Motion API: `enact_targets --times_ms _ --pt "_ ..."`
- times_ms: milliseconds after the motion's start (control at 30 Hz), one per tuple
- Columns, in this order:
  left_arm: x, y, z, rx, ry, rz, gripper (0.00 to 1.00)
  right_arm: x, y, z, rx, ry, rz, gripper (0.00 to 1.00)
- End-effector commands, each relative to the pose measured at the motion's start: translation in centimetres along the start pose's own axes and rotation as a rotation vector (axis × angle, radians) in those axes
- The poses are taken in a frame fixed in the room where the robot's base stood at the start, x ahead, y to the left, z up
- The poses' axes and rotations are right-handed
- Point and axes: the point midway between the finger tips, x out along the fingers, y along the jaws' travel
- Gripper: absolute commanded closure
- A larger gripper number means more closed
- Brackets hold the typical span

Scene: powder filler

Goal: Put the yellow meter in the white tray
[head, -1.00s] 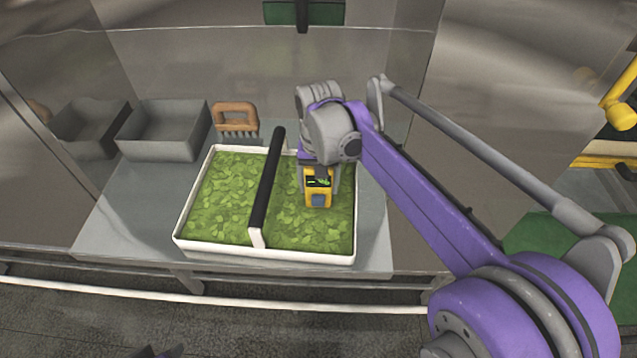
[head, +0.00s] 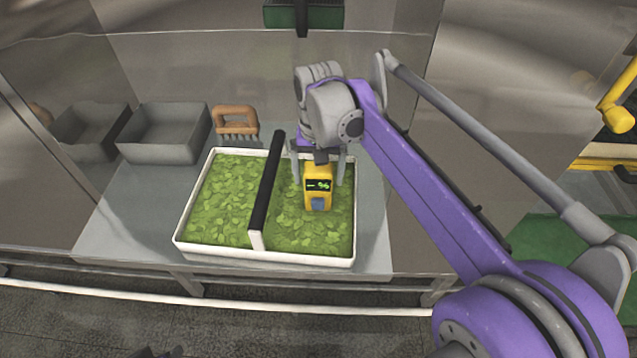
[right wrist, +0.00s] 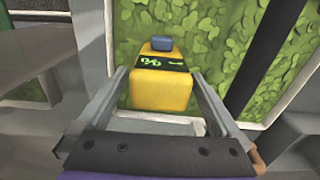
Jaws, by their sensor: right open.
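The yellow meter (head: 318,186) stands in the right part of the white tray (head: 305,257), on green leaves. Its dark display and blue-grey button face the head camera. My right gripper (head: 318,176) is above and behind it, open, with a finger on each side and apart from the meter. In the right wrist view the meter (right wrist: 162,80) sits between the spread fingers (right wrist: 160,105), with a gap on both sides. My left gripper is not in view.
A black handle bar (head: 268,190) crosses the tray left of the meter. A grey bin (head: 165,132) and a wooden-handled brush (head: 236,120) stand behind the tray to the left. Glassy panels rise behind the metal bench (head: 120,215).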

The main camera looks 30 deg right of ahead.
Motion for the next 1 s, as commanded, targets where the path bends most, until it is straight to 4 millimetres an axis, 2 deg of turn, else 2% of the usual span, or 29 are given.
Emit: enact_targets --times_ms 33,200,400,1000 --pt "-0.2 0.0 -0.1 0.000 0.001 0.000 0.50 -1.3 0.0 0.0 0.000 0.000 0.000 0.00" --pt "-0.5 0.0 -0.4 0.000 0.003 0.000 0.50 -4.8 0.0 0.0 0.000 0.000 0.000 0.00" --pt "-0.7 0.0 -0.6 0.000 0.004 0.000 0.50 -7.3 0.0 0.0 0.000 0.000 0.000 0.00" --pt "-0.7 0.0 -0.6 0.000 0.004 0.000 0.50 -7.8 0.0 0.0 0.000 0.000 0.000 0.00"
